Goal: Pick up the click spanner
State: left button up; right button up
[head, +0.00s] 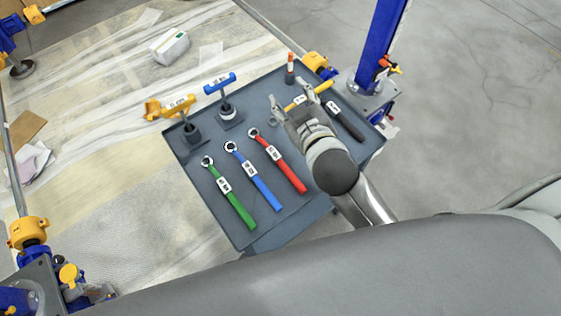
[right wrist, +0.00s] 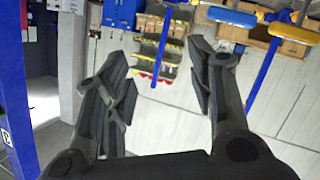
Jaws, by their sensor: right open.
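Several labelled spanners lie on the dark tray (head: 240,235): a green one (head: 229,196), a blue one (head: 255,178), a red one (head: 283,165) and a black-handled one (head: 345,120) at the right. A yellow-handled tool (head: 325,87) lies partly hidden behind my right gripper. The labels are too small to read, so I cannot tell which is the click spanner. My right gripper (head: 289,97) is open over the tray's right part, between the red and black-handled spanners. Its spread fingers also show in the right wrist view (right wrist: 160,85), with nothing between them. My left gripper is out of view.
A yellow T-handled tool (head: 168,106) and a blue one (head: 220,83) stand on the tray's far left side. An orange-topped tool (head: 290,68) stands at its back. A blue post (head: 379,45) rises beside the tray's right corner. A white box (head: 169,47) sits beyond.

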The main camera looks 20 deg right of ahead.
jog(key=a+r+n+t+y, duration=0.3)
jog(key=a+r+n+y, duration=1.15)
jog(key=a, duration=0.25)
jog(key=s+a+f+n+g+y, duration=0.5)
jog(key=s+a+n+g, duration=0.2)
jog(key=a+n+g, duration=0.6)
jog(key=n+g+h, duration=0.5)
jog(key=n+h, duration=0.3)
jog(key=h, duration=1.2)
send_over(281, 161)
jog(key=shift+m+y, duration=0.25)
notch_tip(281, 161, down, 24)
jog(key=shift+r, duration=0.15)
notch_tip(281, 161, down, 4)
jog(key=shift+a+f+p, duration=0.1)
jog(key=shift+f+p, duration=0.15)
jog(key=shift+p, duration=0.2)
jog(key=shift+f+p, duration=0.3)
jog(key=shift+f, duration=0.25)
notch_tip(281, 161, down, 3)
jog(key=shift+f+p, duration=0.2)
jog(key=shift+p, duration=0.25)
jog(key=shift+f, duration=0.45)
grip_shut()
